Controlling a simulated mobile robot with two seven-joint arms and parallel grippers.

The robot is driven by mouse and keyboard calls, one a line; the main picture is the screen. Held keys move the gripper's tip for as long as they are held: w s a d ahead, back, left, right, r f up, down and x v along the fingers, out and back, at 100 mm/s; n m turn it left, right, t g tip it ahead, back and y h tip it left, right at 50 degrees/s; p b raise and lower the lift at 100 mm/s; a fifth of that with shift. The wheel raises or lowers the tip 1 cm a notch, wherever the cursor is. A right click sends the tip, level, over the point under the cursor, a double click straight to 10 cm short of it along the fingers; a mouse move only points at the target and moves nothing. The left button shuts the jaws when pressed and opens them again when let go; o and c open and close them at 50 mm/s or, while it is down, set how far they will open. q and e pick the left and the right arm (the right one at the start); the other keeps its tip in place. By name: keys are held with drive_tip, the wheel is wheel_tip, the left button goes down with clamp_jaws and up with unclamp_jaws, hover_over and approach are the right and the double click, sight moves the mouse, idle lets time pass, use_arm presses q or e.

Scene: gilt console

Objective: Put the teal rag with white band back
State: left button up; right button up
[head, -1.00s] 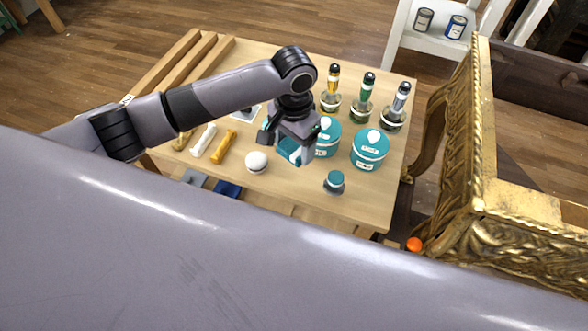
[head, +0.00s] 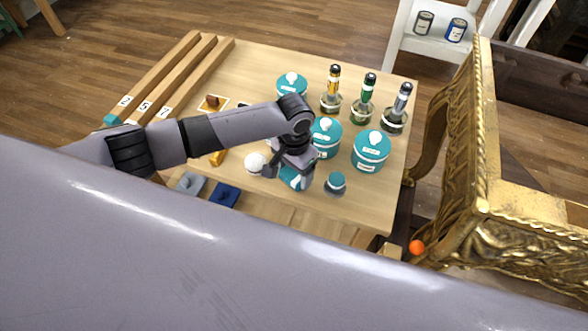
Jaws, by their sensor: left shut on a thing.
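The teal rag with white band (head: 292,181) is in my left gripper (head: 290,178), over the front middle of the wooden table in the head view. The gripper is shut on the rag and covers part of it. I cannot tell whether the rag touches the tabletop. A grey folded rag (head: 190,183) and a dark blue one (head: 224,195) lie at the table's front edge, left of the gripper. My right gripper is not in view.
Close to the gripper are a white round object (head: 256,163) and a small teal-topped jar (head: 335,184). Several teal tins, one here (head: 370,150), and bottles (head: 362,100) stand right and behind. Numbered wooden rails (head: 165,85) lie left. A gilt console (head: 475,150) stands right.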

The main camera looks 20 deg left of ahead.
sight(294, 173)
use_arm(q)
drive_tip(key=o, duration=1)
drive_tip(key=shift+f, duration=0.1)
wheel_tip(294, 173, up, 12)
drive_tip(key=p, duration=0.2)
drive_tip(key=s+d+f+t+h, duration=0.35)
drive_tip(key=s+d+h, duration=0.2)
drive_tip(key=d, duration=0.45)
drive_tip(key=s+a+f+t+y, duration=0.1)
drive_tip(key=s+a+f+t, duration=0.1)
drive_tip(key=s+a+f, duration=0.1)
drive_tip(key=s+a+f+n+t+y, duration=0.1)
drive_tip(key=s+a+f+t, duration=0.1)
drive_tip(key=a, duration=0.6)
drive_tip(key=s+a+f+n+t+y, duration=0.1)
drive_tip(key=s+a+f+t, duration=0.2)
drive_tip(key=s+a, duration=0.2)
drive_tip(key=shift+s+a+f, duration=0.15)
drive_tip(key=shift+s+f, duration=0.05)
drive_tip(key=shift+s, duration=0.25)
drive_tip(key=shift+s+a+f, duration=0.1)
drive_tip(key=shift+s+f, duration=0.1)
drive_tip(key=shift+s, duration=0.2)
